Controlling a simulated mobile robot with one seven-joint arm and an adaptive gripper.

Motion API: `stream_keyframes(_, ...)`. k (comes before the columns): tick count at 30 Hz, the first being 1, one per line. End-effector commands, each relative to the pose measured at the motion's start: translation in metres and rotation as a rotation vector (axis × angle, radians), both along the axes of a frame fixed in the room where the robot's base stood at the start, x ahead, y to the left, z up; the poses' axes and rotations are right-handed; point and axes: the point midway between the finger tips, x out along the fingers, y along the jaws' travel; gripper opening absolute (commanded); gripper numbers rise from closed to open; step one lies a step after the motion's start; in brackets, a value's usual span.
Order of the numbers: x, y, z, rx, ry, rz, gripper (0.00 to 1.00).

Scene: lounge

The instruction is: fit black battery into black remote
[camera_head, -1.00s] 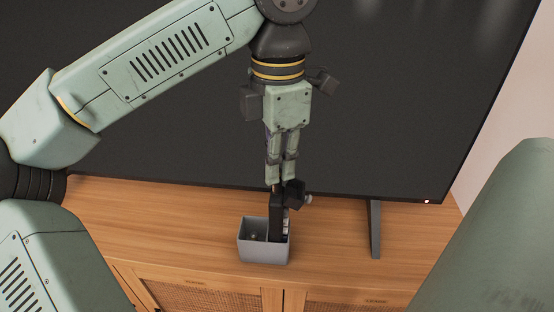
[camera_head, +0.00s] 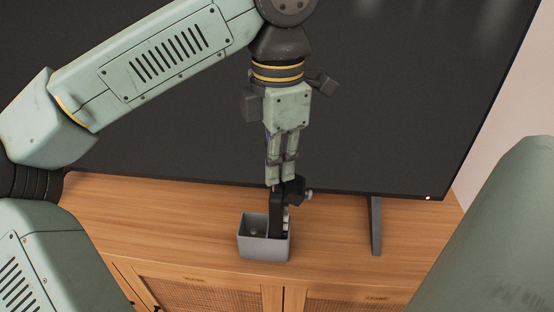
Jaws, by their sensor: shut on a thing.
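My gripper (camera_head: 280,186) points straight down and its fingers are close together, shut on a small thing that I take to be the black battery. The battery is mostly hidden between the fingertips and cannot be made out clearly. Directly below, the black remote (camera_head: 276,216) stands upright in the right part of a small grey box (camera_head: 264,250). The fingertips are at the remote's top end. Whether the battery is inside the remote cannot be told.
A dark angular piece with a silver knob (camera_head: 308,195) shows right of the fingertips. The box's left compartment (camera_head: 254,226) looks mostly empty. A large TV (camera_head: 150,125) stands close behind, its foot (camera_head: 375,228) to the right. The wooden cabinet top (camera_head: 180,216) is clear left of the box.

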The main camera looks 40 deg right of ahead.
Motion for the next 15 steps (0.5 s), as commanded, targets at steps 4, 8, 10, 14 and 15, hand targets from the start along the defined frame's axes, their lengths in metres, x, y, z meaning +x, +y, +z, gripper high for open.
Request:
stream_keyframes(4,0.0,0.0,-0.0039,0.0,0.0,0.0,0.0)
stream_keyframes(8,0.0001,0.0,-0.0065,0.0,0.0,0.0,0.0)
stream_keyframes(10,0.0001,0.0,-0.0079,0.0,0.0,0.0,0.0)
stream_keyframes(14,0.0001,0.0,-0.0105,0.0,0.0,0.0,0.0)
stream_keyframes(15,0.0001,0.0,-0.0112,0.0,0.0,0.0,0.0)
